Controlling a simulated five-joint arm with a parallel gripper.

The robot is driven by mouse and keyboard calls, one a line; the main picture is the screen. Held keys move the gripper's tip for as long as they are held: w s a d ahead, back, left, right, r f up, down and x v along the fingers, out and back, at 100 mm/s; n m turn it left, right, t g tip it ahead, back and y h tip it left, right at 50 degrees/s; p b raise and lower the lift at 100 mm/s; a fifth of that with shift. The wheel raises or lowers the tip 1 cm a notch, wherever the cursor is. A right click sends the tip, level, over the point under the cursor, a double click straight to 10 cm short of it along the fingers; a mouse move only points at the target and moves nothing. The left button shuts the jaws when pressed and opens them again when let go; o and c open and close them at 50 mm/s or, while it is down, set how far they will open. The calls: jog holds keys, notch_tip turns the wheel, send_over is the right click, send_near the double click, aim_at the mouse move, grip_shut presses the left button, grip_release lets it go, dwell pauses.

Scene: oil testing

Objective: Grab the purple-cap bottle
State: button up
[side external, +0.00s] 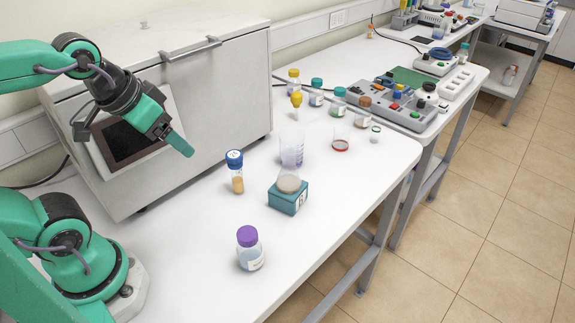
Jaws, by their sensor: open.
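The purple-cap bottle (249,249) stands upright on the white table near the front, with a clear body and a pale label. My gripper (184,147) is raised in the air up and to the left of the bottle, in front of the grey-white cabinet. It is open and apart from the bottle. Its fingers overlap in this view, and the gap between them is hard to see.
A blue-cap bottle (235,172) stands behind the purple-cap one. A teal box (288,197) with a round dish on top is to its right, near a clear beaker (291,150). Several capped bottles stand farther back. The white table (190,270) is bare around the purple-cap bottle.

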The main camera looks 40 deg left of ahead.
jog(key=n+g, duration=0.2)
jog(key=g, duration=0.4)
send_near(247, 234)
notch_tip(247, 234, down, 6)
jog(key=shift+s, duration=0.1)
jog(key=shift+f, duration=0.1)
jog(key=shift+f, duration=1.2)
jog(key=shift+f, duration=2.6)
